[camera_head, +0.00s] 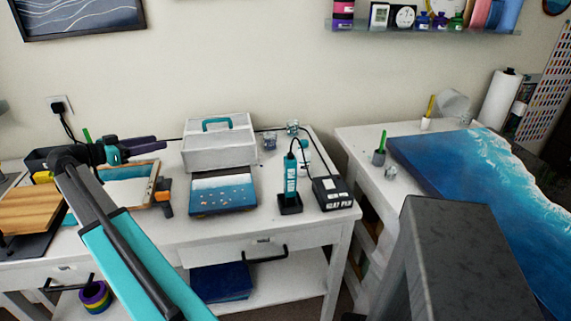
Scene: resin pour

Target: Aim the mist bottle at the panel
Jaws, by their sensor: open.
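A small bottle with a white body and teal band (304,158) stands at the back right of the white workbench, partly hidden behind a teal upright tool; it may be the mist bottle, but I cannot tell for sure. A small blue and white panel (222,194) with orange specks lies in front of the white box. A large ocean-blue panel (450,180) lies on the right table. My gripper (157,146) is at the left, above a framed tray, well away from the bottle. It is open, and nothing shows between its fingers.
A white box with a teal handle (218,142) stands at the back of the bench. The teal tool (290,180) stands in a black holder beside a black control box (332,192) with a cable. A framed tray (130,185) and wooden board (30,208) are left. A gap separates the tables.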

